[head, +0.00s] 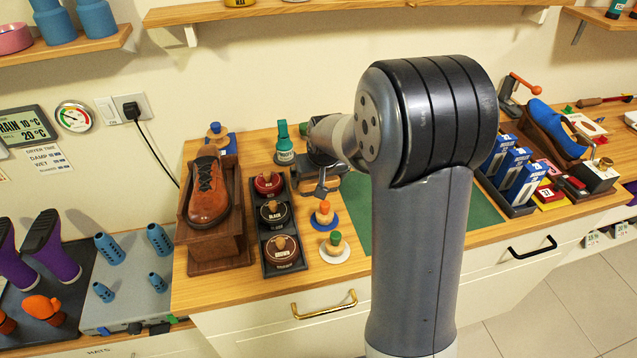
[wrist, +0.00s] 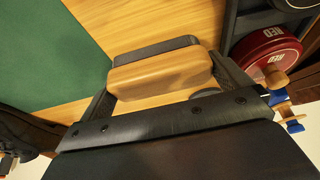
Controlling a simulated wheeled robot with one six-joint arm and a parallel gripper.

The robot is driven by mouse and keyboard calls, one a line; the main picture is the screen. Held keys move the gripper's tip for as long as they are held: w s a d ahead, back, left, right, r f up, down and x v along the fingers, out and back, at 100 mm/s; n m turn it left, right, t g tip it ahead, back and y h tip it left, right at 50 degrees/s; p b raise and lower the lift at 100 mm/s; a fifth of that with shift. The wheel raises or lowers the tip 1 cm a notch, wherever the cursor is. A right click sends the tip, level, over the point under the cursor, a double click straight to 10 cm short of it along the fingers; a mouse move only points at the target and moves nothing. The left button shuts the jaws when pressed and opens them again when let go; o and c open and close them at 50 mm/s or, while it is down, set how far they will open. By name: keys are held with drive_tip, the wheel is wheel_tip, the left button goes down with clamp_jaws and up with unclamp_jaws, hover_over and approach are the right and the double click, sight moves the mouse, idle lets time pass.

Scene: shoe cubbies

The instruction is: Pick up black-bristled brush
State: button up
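The black-bristled brush shows in the wrist view as a rounded wooden block (wrist: 160,72) with a dark grey-black layer (wrist: 155,46) along its far side. In the head view its wooden part (head: 300,182) is partly hidden by my gripper. My gripper (head: 322,180) is low over the table at the brush. In the wrist view its two fingers (wrist: 165,88) stand wide apart, one near each end of the wooden block. I cannot tell for sure whether the fingertips touch the brush.
A black tray with polish tins, including a red one (head: 268,183), is left of the brush. Knobbed daubers (head: 324,214) stand in front, and a green-topped bottle (head: 284,145) behind. A brown shoe (head: 208,195) is further left. A green mat (head: 375,215) lies to the right.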

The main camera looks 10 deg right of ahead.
drive_tip(key=c, duration=0.5)
wheel_tip(320, 180, up, 10)
drive_tip(key=shift+r, duration=0.1)
idle(0.4)
